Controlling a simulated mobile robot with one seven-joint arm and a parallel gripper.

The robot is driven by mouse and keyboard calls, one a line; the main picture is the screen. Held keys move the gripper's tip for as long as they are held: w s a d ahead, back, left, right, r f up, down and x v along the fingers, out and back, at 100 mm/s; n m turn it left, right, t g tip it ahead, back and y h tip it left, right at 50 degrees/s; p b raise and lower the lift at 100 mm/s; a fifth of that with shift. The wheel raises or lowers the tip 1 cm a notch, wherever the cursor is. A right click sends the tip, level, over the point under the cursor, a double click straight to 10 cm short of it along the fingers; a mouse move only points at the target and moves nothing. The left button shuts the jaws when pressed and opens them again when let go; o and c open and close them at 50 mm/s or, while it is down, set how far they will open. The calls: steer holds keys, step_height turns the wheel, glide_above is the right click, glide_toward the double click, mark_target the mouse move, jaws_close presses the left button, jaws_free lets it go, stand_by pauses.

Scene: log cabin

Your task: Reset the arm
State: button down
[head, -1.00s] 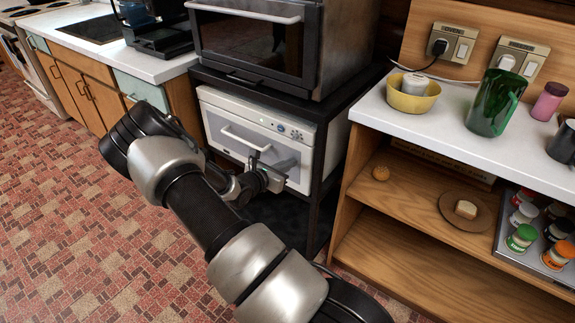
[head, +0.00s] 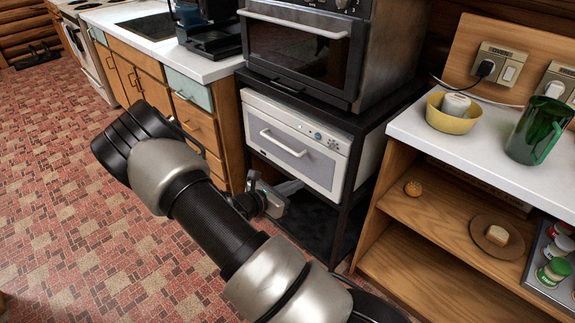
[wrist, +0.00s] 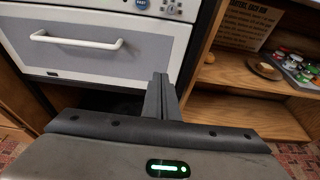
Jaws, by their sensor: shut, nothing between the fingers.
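My gripper (wrist: 161,97) shows at the bottom of the wrist view, its two dark fingers together with nothing between them. In the head view my gripper (head: 254,182) is small and partly hidden by my arm. It is in front of the black stand, below and to the left of the white oven (head: 297,143). The oven's closed door and white handle show in the wrist view (wrist: 110,55), above and to the left of the fingers. My arm crosses the head view from upper left to lower right.
A larger dark oven (head: 300,50) sits on the black stand (head: 350,118). Wooden shelves (head: 440,215) at right hold a bun (head: 412,188), a plate (head: 478,240) and a jar tray (head: 533,270). A yellow bowl (head: 453,121) and green pitcher (head: 533,130) stand above.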

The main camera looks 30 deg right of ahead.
steer(key=s+a+r+m+g+y, duration=0.25)
steer(key=s+r+m, duration=0.25)
steer(key=r+m, duration=0.25)
steer(key=s+a+r+m+g+y, duration=0.2)
steer(key=s+a+r+m+y, duration=0.1)
steer(key=s+r+m, duration=0.4)
steer(key=s+a+r+m+t+y, duration=0.7)
steer(key=s+a+r, duration=0.5)
steer(key=a+r, duration=0.3)
step_height(320, 180, up, 23)
steer(key=g+y+p, duration=0.1)
steer(key=p, duration=2)
steer(key=shift+d+f+p, duration=0.15)
steer(key=shift+d+p, duration=0.1)
steer(key=shift+p, duration=0.05)
